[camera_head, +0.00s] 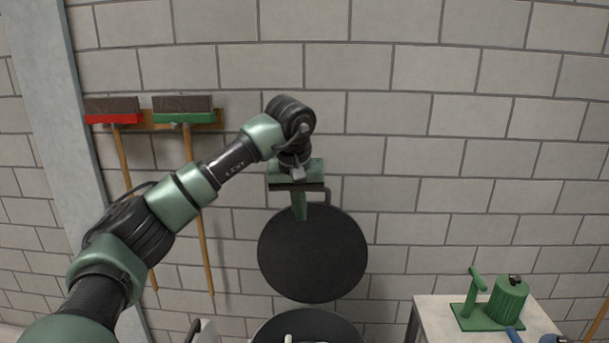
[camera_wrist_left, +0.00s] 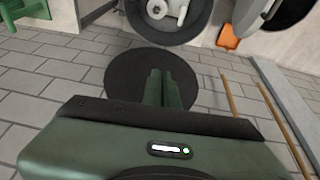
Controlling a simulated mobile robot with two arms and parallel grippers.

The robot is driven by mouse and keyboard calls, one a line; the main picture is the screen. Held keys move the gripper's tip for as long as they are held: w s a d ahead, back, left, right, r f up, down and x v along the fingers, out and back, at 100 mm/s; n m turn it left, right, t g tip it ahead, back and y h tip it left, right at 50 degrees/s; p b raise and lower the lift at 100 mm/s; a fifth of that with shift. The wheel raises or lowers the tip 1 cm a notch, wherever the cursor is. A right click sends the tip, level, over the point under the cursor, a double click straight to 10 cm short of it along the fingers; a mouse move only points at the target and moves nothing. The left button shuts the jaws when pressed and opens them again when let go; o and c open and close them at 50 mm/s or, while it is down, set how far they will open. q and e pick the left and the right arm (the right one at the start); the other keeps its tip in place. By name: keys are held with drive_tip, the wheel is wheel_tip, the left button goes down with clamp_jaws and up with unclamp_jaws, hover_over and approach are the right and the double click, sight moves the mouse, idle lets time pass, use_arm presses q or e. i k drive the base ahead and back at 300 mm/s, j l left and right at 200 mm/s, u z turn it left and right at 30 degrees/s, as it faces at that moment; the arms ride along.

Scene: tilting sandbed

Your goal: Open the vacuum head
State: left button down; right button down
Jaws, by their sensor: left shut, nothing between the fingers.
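A dark round disc (camera_head: 312,262) with a thin loop at its upper edge stands upright against the brick wall, above a dark round vessel (camera_head: 322,324). It looks like a raised lid. In the wrist view the disc (camera_wrist_left: 125,68) lies beyond my fingers, and the vessel (camera_wrist_left: 185,32) shows its open mouth with pale fittings inside. My left gripper (camera_head: 300,215) is shut and empty, its fingers pointing down in front of the disc's upper part. I cannot tell whether they touch it. The fingers also show in the wrist view (camera_wrist_left: 163,88). My right gripper is out of view.
Two brooms, one red (camera_head: 113,112) and one green (camera_head: 184,112), hang on the wall at left. A pale table (camera_head: 440,318) at lower right bears a green device (camera_head: 508,302). An orange object (camera_wrist_left: 228,38) shows in the wrist view. The wall right of the disc is bare.

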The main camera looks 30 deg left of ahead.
sight(318, 259)
drive_tip(key=i+j, duration=0.4)
drive_tip(key=i, duration=0.15)
drive_tip(key=i+j, duration=0.35)
drive_tip(key=i, duration=0.15)
